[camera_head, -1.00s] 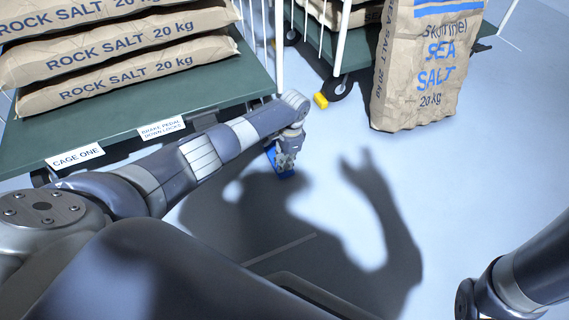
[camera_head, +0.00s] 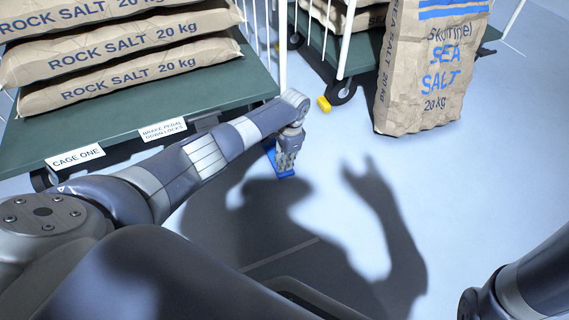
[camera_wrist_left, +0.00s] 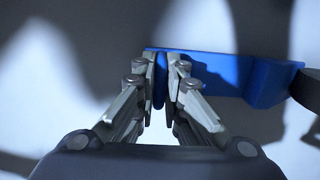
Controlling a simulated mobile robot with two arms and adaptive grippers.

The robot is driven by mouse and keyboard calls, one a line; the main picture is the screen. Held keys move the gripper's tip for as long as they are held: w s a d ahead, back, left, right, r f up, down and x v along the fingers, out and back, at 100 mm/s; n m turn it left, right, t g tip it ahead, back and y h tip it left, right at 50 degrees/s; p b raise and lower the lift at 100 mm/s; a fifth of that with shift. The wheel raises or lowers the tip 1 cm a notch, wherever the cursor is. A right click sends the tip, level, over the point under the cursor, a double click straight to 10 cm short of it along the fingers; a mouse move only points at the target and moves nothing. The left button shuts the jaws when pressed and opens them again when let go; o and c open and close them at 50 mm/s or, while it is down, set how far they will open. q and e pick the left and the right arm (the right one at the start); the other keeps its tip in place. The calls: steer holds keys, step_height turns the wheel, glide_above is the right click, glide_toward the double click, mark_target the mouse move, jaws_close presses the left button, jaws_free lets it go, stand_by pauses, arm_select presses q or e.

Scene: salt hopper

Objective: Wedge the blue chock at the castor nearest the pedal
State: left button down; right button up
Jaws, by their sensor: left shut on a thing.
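The blue chock (camera_head: 271,151) lies at floor level beside the near right corner of the cart labelled CAGE ONE; my left gripper partly covers it. My left gripper (camera_head: 287,168) points down at it. In the left wrist view, the fingers (camera_wrist_left: 165,78) are shut on an upright blue part of the chock (camera_wrist_left: 217,72). The chock's thick end is beside a dark rounded thing (camera_wrist_left: 306,90), perhaps the castor wheel; I cannot tell if they touch. The brake pedal label (camera_head: 164,130) is on the cart's front edge. My left arm hides that corner's underside. My right gripper is out of view.
The green cart deck (camera_head: 215,92) holds stacked rock salt sacks. Its front left castor (camera_head: 42,178) shows at the left. A second cart stands behind, with a yellow chock (camera_head: 324,104) by its wheel (camera_head: 342,91). A sea salt sack (camera_head: 425,75) stands on the floor. Floor at right is clear.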

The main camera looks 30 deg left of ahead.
arm_select(q)
steer(key=shift+w+a, duration=0.25)
steer(key=shift+a, duration=0.2)
steer(key=c, duration=1.6)
jaws_free()
steer(key=shift+s+d, duration=0.1)
